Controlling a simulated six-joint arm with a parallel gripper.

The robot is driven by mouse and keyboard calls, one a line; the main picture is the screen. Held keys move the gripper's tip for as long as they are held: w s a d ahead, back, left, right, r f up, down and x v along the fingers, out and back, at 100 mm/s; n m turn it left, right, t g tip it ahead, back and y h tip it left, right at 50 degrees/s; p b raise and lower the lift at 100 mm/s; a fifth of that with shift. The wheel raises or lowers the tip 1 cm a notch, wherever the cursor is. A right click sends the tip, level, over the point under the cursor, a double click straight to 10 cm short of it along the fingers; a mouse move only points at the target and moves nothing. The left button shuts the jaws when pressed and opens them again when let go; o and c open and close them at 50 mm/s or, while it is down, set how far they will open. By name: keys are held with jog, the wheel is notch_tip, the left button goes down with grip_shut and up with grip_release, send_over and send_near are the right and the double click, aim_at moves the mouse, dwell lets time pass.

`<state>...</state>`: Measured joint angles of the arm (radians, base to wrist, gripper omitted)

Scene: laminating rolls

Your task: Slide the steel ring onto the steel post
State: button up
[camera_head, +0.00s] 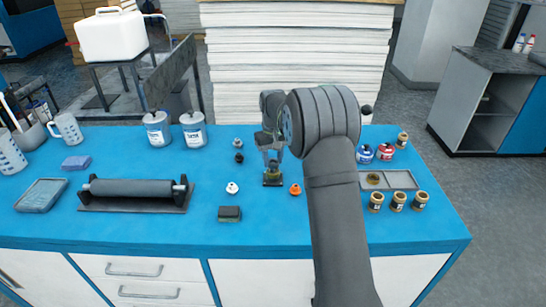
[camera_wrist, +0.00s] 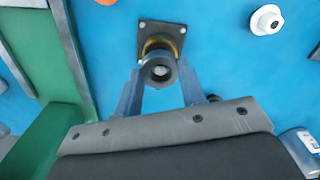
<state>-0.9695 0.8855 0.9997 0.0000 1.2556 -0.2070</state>
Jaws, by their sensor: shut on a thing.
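The steel ring (camera_wrist: 147,75) is a small dark grey ring held between the two fingers of my gripper (camera_wrist: 158,82) in the wrist view. The dark square base plate (camera_wrist: 146,29) of the post, with screws at its corners, lies just beyond the ring, and a brass-coloured collar shows on it. A pale round end (camera_wrist: 160,71), perhaps the post top, shows through the ring's hole. I cannot tell whether the ring is around the post or above it. In the head view my gripper (camera_head: 273,152) is directly over the base plate (camera_head: 272,183); the ring is too small to make out.
A white collar (camera_head: 232,188) and an orange one (camera_head: 295,189) flank the base plate. A dark block (camera_head: 229,213) lies at front left, a roller on a stand (camera_head: 133,188) farther left. A grey tray (camera_head: 400,180) and small jars (camera_head: 397,201) are at right. The front blue tabletop is clear.

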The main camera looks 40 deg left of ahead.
jog(key=shift+f, duration=1.05)
jog(key=o, duration=1.1)
jog(key=shift+o, duration=0.6)
jog(key=o, duration=0.4)
jog(key=shift+r, duration=4.5)
jog(key=shift+f, duration=0.1)
jog(key=shift+f, duration=3.75)
